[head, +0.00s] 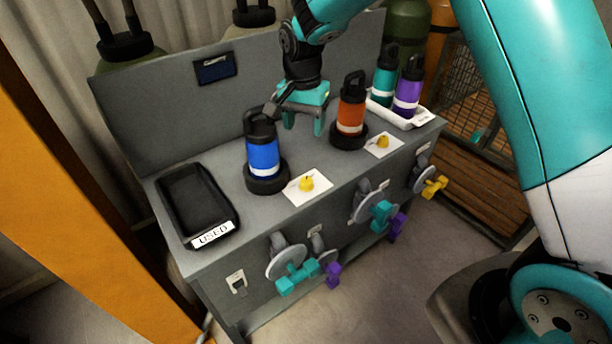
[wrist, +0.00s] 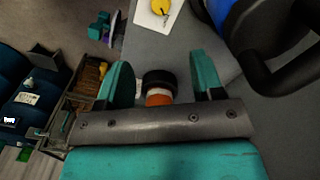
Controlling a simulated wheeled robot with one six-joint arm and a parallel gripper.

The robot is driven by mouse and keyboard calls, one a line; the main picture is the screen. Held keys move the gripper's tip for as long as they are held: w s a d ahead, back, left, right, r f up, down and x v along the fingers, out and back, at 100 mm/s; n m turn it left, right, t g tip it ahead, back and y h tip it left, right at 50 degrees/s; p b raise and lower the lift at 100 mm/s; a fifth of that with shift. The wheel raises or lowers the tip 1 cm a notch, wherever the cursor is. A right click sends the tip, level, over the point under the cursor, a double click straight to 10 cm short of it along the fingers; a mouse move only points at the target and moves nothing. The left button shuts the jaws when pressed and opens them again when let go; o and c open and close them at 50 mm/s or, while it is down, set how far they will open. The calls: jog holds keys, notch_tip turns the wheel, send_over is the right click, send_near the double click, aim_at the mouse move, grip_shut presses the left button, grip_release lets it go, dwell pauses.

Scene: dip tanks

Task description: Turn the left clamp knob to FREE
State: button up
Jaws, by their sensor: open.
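The left clamp knob (head: 307,183) is a small yellow knob on a white card on the bench top, in front of the blue bottle. A similar yellow knob (head: 383,142) sits on a card to the right, by the orange bottle. My gripper (head: 297,120) is open and empty, above the bench between the blue and orange bottles, behind and above the left knob. In the wrist view a yellow knob on a white card (wrist: 160,7), likely the left one, shows at the top edge, beyond the open fingers (wrist: 159,66). The card's markings are too small to read.
The blue bottle (head: 263,158) and orange bottle (head: 351,115) stand in black round holders. A black tray marked USED (head: 190,190) is at left. Teal and purple bottles stand in a white tray (head: 420,118) at right. Handled valves (head: 297,278) stick out from the bench front.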

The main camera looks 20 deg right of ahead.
aim_at(306, 180)
jog(key=f+p, duration=0.1)
jog(key=f, duration=1.1)
jog(key=f+p, duration=0.1)
jog(key=f, duration=0.4)
jog(key=shift+d+f+p, duration=0.25)
jog(key=shift+f+p, duration=0.05)
jog(key=shift+f, duration=0.1)
jog(key=c, duration=0.9)
